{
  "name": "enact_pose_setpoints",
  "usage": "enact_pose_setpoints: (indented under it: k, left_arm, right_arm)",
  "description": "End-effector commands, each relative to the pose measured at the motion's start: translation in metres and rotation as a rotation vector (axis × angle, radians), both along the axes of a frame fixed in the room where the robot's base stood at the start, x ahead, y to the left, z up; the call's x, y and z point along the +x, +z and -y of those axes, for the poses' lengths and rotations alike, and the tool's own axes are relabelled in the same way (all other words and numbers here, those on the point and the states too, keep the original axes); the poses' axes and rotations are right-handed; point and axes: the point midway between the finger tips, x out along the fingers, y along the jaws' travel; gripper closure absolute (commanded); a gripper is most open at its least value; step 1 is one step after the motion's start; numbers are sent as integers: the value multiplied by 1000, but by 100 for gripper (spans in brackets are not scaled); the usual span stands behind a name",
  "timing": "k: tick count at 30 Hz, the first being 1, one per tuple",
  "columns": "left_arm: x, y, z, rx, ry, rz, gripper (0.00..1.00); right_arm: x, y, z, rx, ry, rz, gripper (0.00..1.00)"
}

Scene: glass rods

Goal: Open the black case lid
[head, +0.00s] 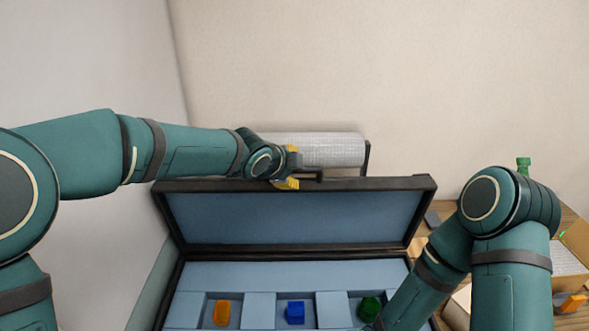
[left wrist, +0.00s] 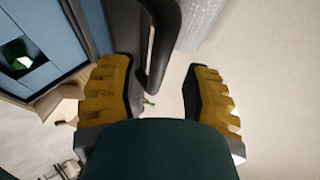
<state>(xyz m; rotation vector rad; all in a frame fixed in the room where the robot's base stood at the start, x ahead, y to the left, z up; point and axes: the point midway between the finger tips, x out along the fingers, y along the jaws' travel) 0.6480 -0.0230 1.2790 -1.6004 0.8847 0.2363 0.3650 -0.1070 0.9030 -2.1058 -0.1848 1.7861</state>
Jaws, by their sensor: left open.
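The black case lid (head: 300,218) stands raised and roughly upright behind the case, its blue lining facing me. The case body (head: 222,272) is open, with blue compartments. My left gripper (head: 291,168) is at the lid's top edge, beside the black handle (head: 312,176). In the left wrist view the yellow-padded fingers of the left gripper (left wrist: 160,85) are spread apart. The curved handle (left wrist: 166,40) shows there close to the left finger; I cannot tell whether they touch. My right arm reaches down over the case's right front, and its gripper is out of view.
An orange piece (head: 221,313), a blue piece (head: 295,313) and a green piece (head: 370,308) sit in the compartments. At right, a wooden table holds a cardboard box (head: 577,240) and an orange object (head: 571,302).

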Motion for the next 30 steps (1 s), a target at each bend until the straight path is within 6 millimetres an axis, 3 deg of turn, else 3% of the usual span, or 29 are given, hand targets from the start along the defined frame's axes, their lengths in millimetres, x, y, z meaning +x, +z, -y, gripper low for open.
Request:
enact_pose_setpoints:
  k: [12, 27, 30]
  left_arm:
    - [-54, 49, -32, -3, 2, 5, 52]
    - [-65, 58, -37, -2, -1, 4, 49]
    - [-65, 54, -37, -7, 2, -4, 84]
  right_arm:
    - [0, 0, 0, 0, 0, 0, 100]
    - [0, 0, 0, 0, 0, 0, 100]
    - [0, -1, 0, 0, 0, -1, 100]
